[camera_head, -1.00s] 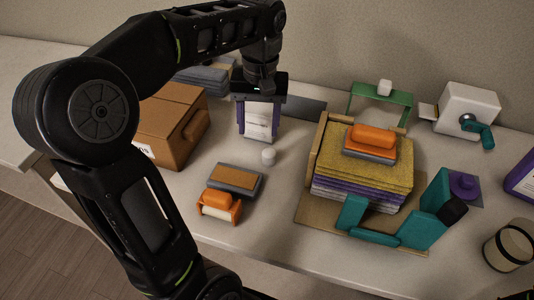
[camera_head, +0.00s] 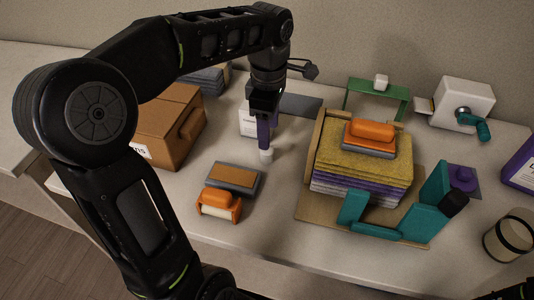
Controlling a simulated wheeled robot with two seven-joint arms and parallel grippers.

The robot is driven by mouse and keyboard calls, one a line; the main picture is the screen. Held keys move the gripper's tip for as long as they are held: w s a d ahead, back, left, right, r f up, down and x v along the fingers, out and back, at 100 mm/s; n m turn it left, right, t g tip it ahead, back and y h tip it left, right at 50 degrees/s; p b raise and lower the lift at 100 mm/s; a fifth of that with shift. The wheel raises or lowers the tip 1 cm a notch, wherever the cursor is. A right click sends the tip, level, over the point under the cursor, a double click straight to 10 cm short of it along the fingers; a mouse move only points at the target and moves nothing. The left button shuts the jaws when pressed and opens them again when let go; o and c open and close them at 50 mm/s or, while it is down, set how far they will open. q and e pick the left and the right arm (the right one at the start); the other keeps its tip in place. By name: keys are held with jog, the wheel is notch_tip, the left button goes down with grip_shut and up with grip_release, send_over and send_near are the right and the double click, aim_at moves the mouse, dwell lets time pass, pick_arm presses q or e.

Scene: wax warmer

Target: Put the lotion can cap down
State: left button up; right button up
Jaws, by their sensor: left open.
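The small white cap (camera_head: 266,156) is upright on the table in front of the lotion can. My left gripper (camera_head: 265,146) points down right at the cap, its purple fingers open. The near finger covers the cap's upper part, so I cannot tell whether the fingers touch it. The white lotion can (camera_head: 247,121) stands just behind, largely hidden by the gripper. My right gripper does not show.
A cardboard box (camera_head: 168,125) stands left. An orange roller tool (camera_head: 219,203) and a grey-tan block (camera_head: 233,179) lie in front. A stack of yellow and purple cloths (camera_head: 365,168) on a board is right. Bare table lies between the cap and the stack.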

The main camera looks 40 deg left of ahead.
aim_at(267, 155)
pick_arm(q)
jog(key=shift+f, duration=1.25)
jog(key=shift+f, duration=0.1)
notch_tip(267, 155, down, 5)
jog(key=shift+s+a+p, duration=0.1)
jog(key=shift+p, duration=0.35)
jog(key=shift+c, duration=0.5)
grip_shut()
